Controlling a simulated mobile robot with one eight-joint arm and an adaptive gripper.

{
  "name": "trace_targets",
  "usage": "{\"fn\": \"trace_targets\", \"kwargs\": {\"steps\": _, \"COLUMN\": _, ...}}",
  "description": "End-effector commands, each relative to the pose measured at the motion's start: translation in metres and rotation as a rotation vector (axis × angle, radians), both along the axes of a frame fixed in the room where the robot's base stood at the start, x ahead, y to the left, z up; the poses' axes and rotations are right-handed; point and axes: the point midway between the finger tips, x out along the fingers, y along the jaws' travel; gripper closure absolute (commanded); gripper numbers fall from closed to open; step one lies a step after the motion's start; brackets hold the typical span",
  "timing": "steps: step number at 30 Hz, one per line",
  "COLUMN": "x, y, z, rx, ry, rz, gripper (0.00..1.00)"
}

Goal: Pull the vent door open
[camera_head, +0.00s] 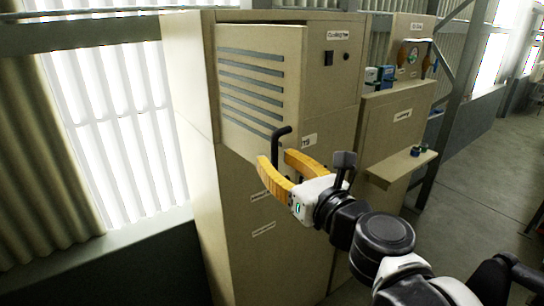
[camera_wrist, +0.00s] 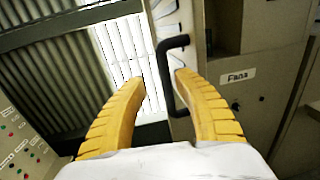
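The vent door (camera_head: 262,72) is a beige panel with dark horizontal slats on the upper cabinet. It stands ajar, swung out from the cabinet front. It shows at a steep angle in the wrist view (camera_wrist: 190,20), with a dark opening to its right. Its black bar handle (camera_head: 282,132) is on the door's lower right; it also shows in the wrist view (camera_wrist: 163,72). My gripper (camera_head: 274,158) is open, its yellow fingers at the handle. In the wrist view (camera_wrist: 160,80) the bar appears between the fingertips, closer to the right one. Contact cannot be told.
The beige cabinet (camera_head: 265,255) has a switch panel (camera_head: 334,62) right of the door. A lower cabinet with a shelf (camera_head: 402,165) stands to the right. A bright window (camera_head: 115,130) is at left. Open floor (camera_head: 485,185) lies at right.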

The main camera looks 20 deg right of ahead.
Motion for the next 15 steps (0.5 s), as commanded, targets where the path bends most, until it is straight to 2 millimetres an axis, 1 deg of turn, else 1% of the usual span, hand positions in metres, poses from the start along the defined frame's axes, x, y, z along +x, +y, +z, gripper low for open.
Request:
{"fn": "trace_targets", "kwargs": {"steps": 3, "x": -0.018, "y": -0.005, "z": 0.000, "rx": 0.000, "ry": 0.000, "rz": -0.003, "gripper": 0.64}}
{"fn": "trace_targets", "kwargs": {"steps": 6, "x": -0.030, "y": -0.007, "z": -0.001, "rx": 0.000, "ry": 0.000, "rz": -0.003, "gripper": 0.64}}
{"fn": "trace_targets", "kwargs": {"steps": 10, "x": -0.042, "y": -0.010, "z": 0.000, "rx": 0.000, "ry": 0.000, "rz": -0.002, "gripper": 0.64}}
{"fn": "trace_targets", "kwargs": {"steps": 15, "x": -0.050, "y": -0.011, "z": 0.000, "rx": -0.001, "ry": -0.001, "rz": -0.002, "gripper": 0.64}}
